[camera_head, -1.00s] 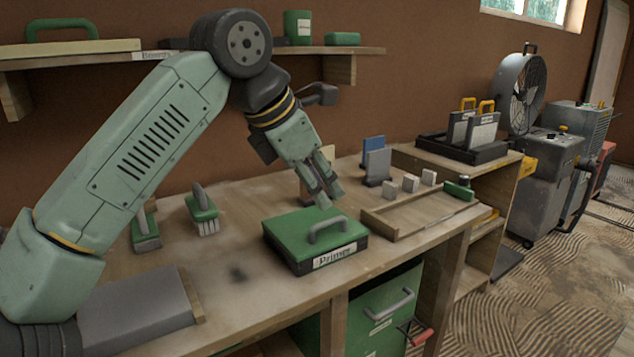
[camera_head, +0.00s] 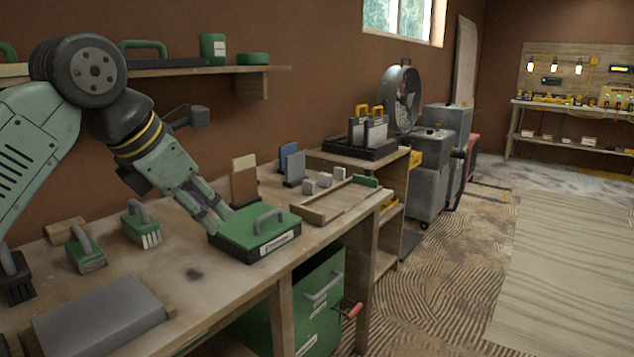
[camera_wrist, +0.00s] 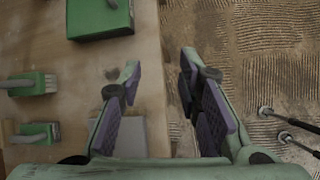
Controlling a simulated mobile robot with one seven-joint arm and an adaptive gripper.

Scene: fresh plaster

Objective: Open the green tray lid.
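My gripper (camera_head: 214,218) is by the lid's left back side in the head view, apart from the handle. Whether it touches the lid I cannot tell. In the wrist view my gripper (camera_wrist: 160,75) has its fingers spread with nothing between them.
Green-based brushes (camera_head: 142,224) and a grey slab (camera_head: 100,312) are on the bench left of the tray. A shallow wooden tray (camera_head: 335,200) and upright blocks (camera_head: 293,168) are to the right. A green drawer (camera_head: 315,300) with a handle is below. A shelf (camera_head: 270,70) runs above.

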